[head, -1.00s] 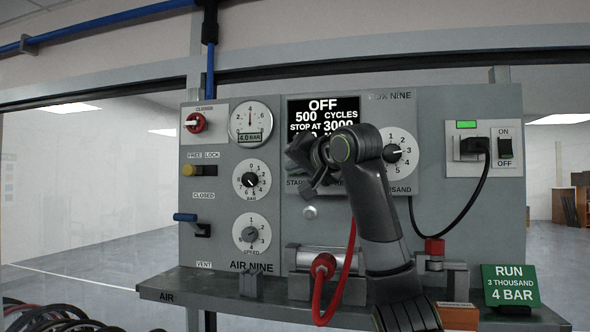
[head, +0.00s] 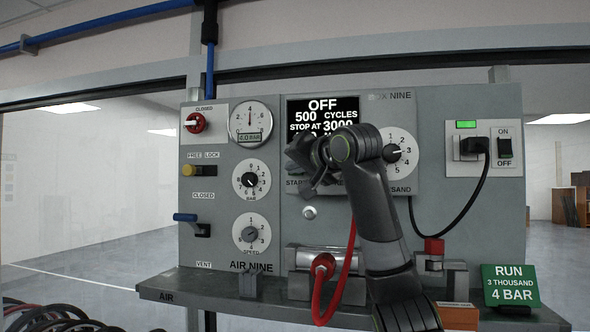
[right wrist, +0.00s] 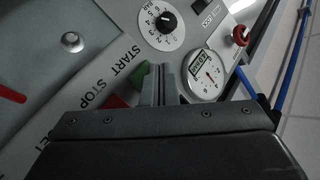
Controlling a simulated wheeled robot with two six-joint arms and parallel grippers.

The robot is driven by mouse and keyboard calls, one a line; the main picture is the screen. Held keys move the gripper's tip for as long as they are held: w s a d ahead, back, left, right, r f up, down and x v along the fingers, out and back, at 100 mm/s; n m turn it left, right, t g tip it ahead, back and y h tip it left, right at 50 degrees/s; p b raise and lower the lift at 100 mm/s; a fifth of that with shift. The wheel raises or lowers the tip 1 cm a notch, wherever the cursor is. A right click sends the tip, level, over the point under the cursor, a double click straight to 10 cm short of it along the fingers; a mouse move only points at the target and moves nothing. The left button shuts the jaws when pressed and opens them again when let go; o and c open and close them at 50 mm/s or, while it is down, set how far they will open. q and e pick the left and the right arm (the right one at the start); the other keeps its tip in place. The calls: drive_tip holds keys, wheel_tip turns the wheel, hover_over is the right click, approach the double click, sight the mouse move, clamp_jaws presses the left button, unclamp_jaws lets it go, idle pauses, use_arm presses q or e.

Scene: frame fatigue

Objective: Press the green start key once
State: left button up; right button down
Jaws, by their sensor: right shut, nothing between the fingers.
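The green start key (right wrist: 139,75) shows in the right wrist view beside the START label, partly covered by my fingers. My right gripper (right wrist: 160,72) is shut and empty, with its fingertips right at the key; I cannot tell whether they touch it. In the head view my right gripper (head: 304,168) is in front of the lower left of the control box and hides the key. The box's display (head: 322,112) reads OFF, 500 cycles, stop at 3000. My left gripper is not in view.
The red stop key (right wrist: 115,102) lies close to the green one, partly hidden. A dial (head: 400,147) is at the box's right. A red hose (head: 338,285) loops below my right arm. A green sign (head: 510,287) stands on the shelf (head: 225,295).

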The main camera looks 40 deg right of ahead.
idle(0.4)
drive_tip(key=shift+w+d, duration=0.3)
drive_tip(key=shift+d, duration=0.05)
